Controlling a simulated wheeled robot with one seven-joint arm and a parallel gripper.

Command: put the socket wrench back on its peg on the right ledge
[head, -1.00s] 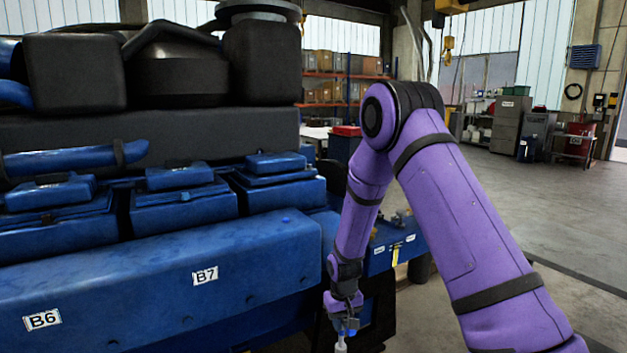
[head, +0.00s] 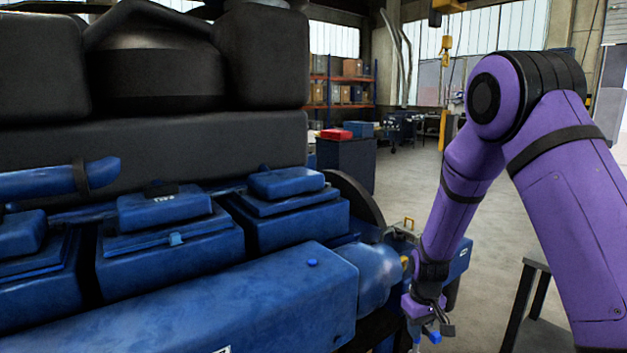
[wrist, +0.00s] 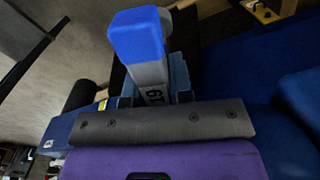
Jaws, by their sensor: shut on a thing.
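My gripper (head: 425,318) is low at the right of the engine in the head view, pointing down. It is shut on the socket wrench, whose blue end (head: 432,334) shows beside the fingers; the rest runs off the bottom edge. In the wrist view the wrench has a bright blue block end (wrist: 137,36) and a grey shank marked 19 (wrist: 153,93), held past the dark gripper body (wrist: 160,122). Its lower part is hidden. A blue ledge (head: 459,262) shows partly behind my forearm. I cannot make out the peg.
The blue engine (head: 200,320) with black covers fills the left of the head view, close to my gripper. A dark stand (head: 524,305) is at the lower right. A dark cabinet with a red box (head: 336,134) stands behind. Open floor (head: 500,215) lies beyond my arm.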

